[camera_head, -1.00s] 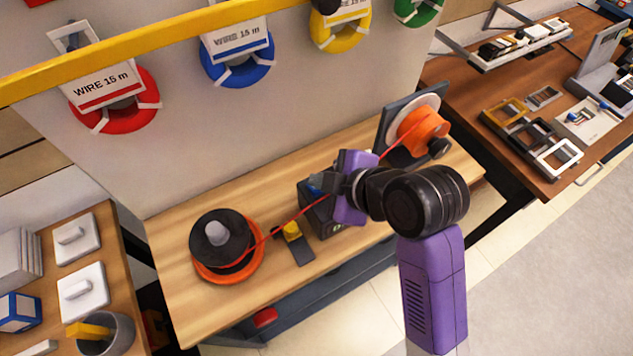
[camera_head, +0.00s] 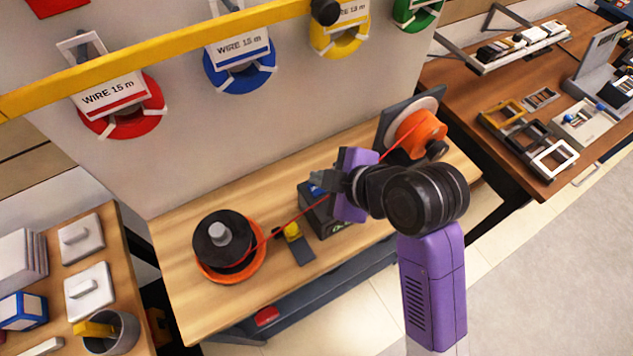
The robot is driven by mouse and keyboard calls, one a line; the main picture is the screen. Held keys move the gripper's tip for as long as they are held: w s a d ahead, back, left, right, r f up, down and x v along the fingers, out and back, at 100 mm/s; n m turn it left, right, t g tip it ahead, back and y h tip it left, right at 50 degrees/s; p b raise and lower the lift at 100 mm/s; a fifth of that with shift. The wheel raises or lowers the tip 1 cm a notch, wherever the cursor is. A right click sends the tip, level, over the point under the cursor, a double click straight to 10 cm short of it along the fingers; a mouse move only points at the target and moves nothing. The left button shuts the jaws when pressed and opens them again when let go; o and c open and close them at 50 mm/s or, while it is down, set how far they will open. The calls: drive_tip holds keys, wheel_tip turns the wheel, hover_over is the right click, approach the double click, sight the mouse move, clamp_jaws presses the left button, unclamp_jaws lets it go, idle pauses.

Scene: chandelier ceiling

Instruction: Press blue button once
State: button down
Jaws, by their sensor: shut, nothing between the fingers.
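A small blue button (camera_head: 317,191) shows on top of a dark box (camera_head: 322,219) in the middle of the wooden workbench. My gripper (camera_head: 326,180) is shut and empty, with its dark fingers over the box, close to the button. The fingers and my purple wrist hide part of the button and the box's right side. I cannot tell whether the fingertips touch the button.
A spool with an orange base (camera_head: 229,248) stands at left on the bench (camera_head: 185,303). A red wire runs from it past the box to an orange reel (camera_head: 420,130). A yellow-topped piece (camera_head: 292,232) lies before the box. Wire coils hang behind.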

sight(320, 190)
wheel_tip(320, 190, up, 5)
drive_tip(key=p, duration=0.4)
drive_tip(key=shift+r+p, duration=0.1)
drive_tip(key=shift+p, duration=0.25)
idle(0.7)
